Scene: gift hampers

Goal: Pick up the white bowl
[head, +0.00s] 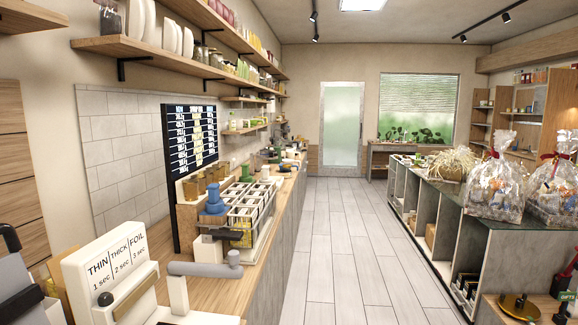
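I cannot make out a white bowl with certainty. On the far part of the left counter, small pale items (291,153) stand among other goods, too small to tell whether one is a bowl. White rounded dishes (140,19) stand on edge on the upper left shelf; they look like plates. My gripper is not in view.
The left wooden counter (262,279) holds a sealer with a THIN/THICK/FOIL label (112,268), a divided rack (248,207) and a black price board (190,150). Wrapped hampers (495,188) stand on the right shelf unit. The tiled aisle (335,240) between is clear toward the glass door (341,125).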

